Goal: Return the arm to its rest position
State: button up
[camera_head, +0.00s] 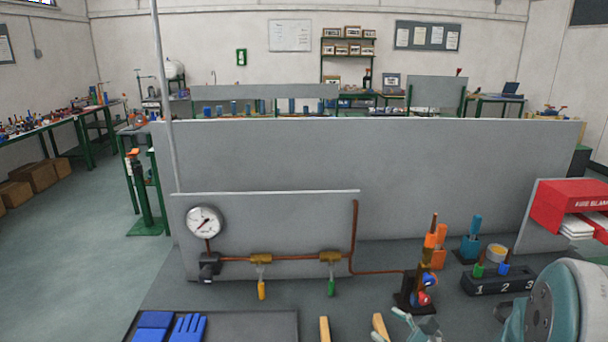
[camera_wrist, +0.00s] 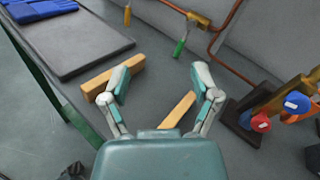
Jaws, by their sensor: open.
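My gripper (camera_wrist: 160,78) is open in the wrist view, its two teal fingers spread with nothing held between the tips. It hangs over the bench beside two wooden pieces (camera_wrist: 112,78), one behind the left finger and one between the fingers (camera_wrist: 178,110). In the head view, part of my gripper (camera_head: 408,324) shows at the bottom edge, near the wooden pieces (camera_head: 380,326). A large rounded teal part of my arm fills the lower right corner there.
A burner stand (camera_head: 418,290) with red and blue knobs is close to my gripper's right. Copper pipe with a yellow-handled valve (camera_head: 261,288) and green-handled valve (camera_head: 331,287) runs behind. A dark tray (camera_head: 260,326) with blue gloves (camera_head: 188,328) lies left. A numbered black block (camera_head: 497,281) stands right.

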jog(key=s+a+r+n+g+h, duration=0.1)
jog(key=s+a+r+n+g, duration=0.3)
jog(key=s+a+n+g, duration=0.9)
jog(key=s+d+r+n+t+h, duration=0.5)
jog(key=s+d+n+h, duration=0.2)
jog(key=d+n+h, duration=0.2)
jog(key=d+n, duration=0.1)
jog(key=n, duration=0.1)
jog(key=shift+s+d+r+n+h, duration=0.2)
jog(key=shift+r+n+h, duration=0.1)
jog(key=shift+n+h, duration=0.1)
jog(key=shift+w, duration=0.1)
